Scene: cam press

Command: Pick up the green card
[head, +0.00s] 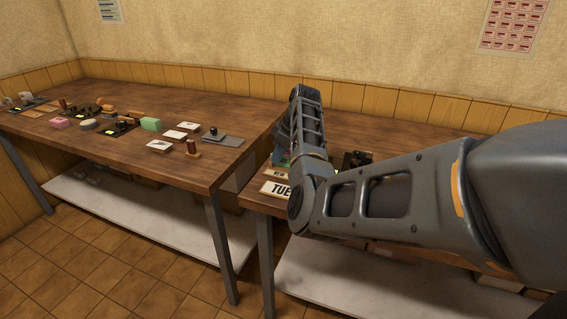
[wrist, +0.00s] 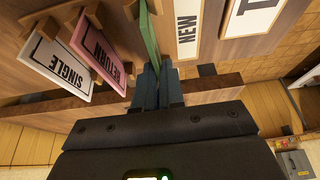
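The green card (wrist: 148,38) stands nearly edge-on in the wrist view, with its near end between the fingertips of my gripper (wrist: 159,72). The fingers are close together and look shut on the card. A wooden holder partly shows around the card's far side. To its left, a pink card (wrist: 99,50) marked RETURN and a white card (wrist: 59,62) marked SINGLE sit in wooden holders. In the head view my arm hides the gripper, and I cannot make out the green card clearly.
A white NEW label (wrist: 187,28) lies right of the green card. A gap separates the tables.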

